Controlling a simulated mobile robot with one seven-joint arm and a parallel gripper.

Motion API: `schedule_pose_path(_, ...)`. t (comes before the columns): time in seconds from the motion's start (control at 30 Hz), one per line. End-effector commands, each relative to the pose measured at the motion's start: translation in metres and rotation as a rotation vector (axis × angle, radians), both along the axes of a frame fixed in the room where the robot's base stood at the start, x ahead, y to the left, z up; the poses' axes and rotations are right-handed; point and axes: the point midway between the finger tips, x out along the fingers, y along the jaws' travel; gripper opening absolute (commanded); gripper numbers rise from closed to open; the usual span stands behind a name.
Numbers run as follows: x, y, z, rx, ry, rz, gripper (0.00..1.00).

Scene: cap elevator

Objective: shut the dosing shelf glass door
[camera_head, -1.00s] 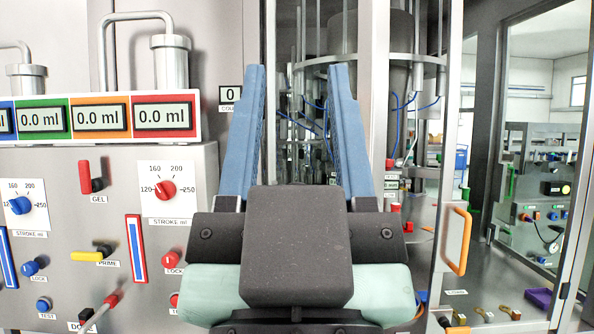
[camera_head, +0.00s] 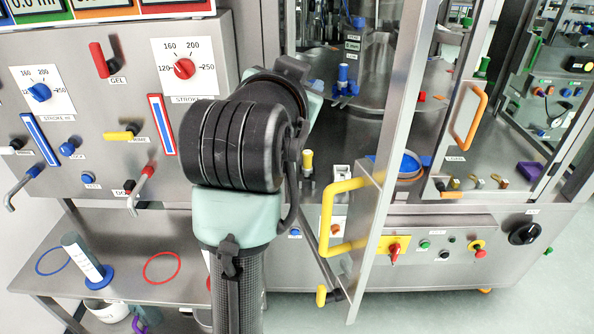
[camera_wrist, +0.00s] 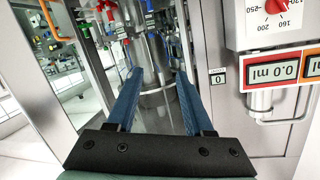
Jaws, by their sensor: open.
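A glass door with a metal frame (camera_head: 399,130) stands swung outward from the machine front, towards me. Its yellow handle (camera_head: 327,215) is on the near side, low on the panel. I cannot tell for sure whether this is the dosing shelf door; another glass panel with an orange handle (camera_head: 481,118) stands to its right. My gripper (camera_wrist: 158,74) shows in the wrist view with its two blue fingers apart and nothing between them. In the head view my arm hides the fingers; the hand is left of the yellow-handled door, and no contact with it shows.
A control panel (camera_head: 112,100) with knobs and protruding levers stands at the left. Below it is a metal shelf (camera_head: 125,285) with a white-and-blue cylinder (camera_head: 86,258). A front panel with a red-and-yellow switch (camera_head: 396,249) lies behind the door. Floor at the lower right is clear.

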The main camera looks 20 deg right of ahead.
Motion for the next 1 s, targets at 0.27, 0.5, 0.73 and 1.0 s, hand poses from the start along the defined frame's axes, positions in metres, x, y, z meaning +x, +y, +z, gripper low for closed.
schedule_pose_path(0.27, -0.026, -0.009, -0.091, 0.46, 0.622, -0.388, 0.52)
schedule_pose_path(0.5, -0.06, 0.01, -0.116, 0.59, 0.833, -0.566, 0.52)
schedule_pose_path(0.73, -0.06, -0.001, -0.146, 0.591, 0.844, -0.579, 0.52)
schedule_pose_path(1.0, -0.054, -0.02, -0.192, 0.592, 0.845, -0.572, 0.52)
